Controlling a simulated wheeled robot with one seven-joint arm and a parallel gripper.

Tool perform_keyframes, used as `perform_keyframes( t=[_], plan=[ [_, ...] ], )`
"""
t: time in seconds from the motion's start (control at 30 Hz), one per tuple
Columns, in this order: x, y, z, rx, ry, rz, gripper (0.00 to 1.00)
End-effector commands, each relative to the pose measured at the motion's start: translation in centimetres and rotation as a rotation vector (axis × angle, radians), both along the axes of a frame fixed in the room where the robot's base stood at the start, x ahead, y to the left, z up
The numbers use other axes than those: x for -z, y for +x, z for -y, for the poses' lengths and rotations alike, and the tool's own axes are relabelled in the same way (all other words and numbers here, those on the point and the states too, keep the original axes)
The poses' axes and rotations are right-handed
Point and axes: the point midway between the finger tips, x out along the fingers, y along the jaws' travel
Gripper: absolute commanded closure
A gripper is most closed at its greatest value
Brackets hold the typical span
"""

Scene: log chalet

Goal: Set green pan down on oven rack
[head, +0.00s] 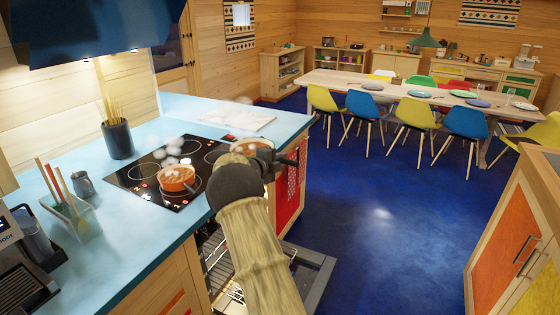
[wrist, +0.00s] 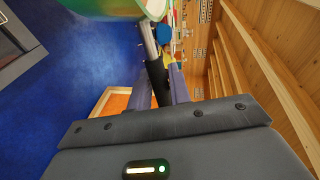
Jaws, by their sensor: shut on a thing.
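The green pan (wrist: 108,8) shows at the top edge of the wrist view, cut off by the frame, with a pale inside. Its dark handle (wrist: 155,68) runs down between the fingers of my gripper (wrist: 160,88), which is shut on it. In the head view my own arm hides most of the gripper, and I cannot make out the green pan there. The oven rack (head: 222,262) shows low in the head view, beside my arm, below the counter. The oven door (head: 312,278) is folded down open. My arm covers part of the rack and door.
An orange pot (head: 176,180) sits on the black cooktop (head: 135,178) with steam above it. A utensil holder (head: 118,140) stands on the blue counter (head: 110,245). An orange-fronted cabinet (head: 505,250) stands at right. Blue floor (head: 385,240) is clear between; chairs and a long table stand behind.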

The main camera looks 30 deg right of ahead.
Motion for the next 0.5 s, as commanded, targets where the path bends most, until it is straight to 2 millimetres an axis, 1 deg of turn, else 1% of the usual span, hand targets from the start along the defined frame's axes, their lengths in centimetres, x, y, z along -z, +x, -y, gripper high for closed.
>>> perform_keyframes(
  t=[0.03, 0.37, 0.5],
  plan=[
    [-0.2, 0.0, -0.4, -0.01, -0.002, 0.007, 1.0],
    [1.3, -0.7, -2.0, -0.066, -0.001, 0.006, 1.0],
    [2.5, -1.2, -3.2, -0.111, -0.003, 0.005, 1.0]
  ],
)
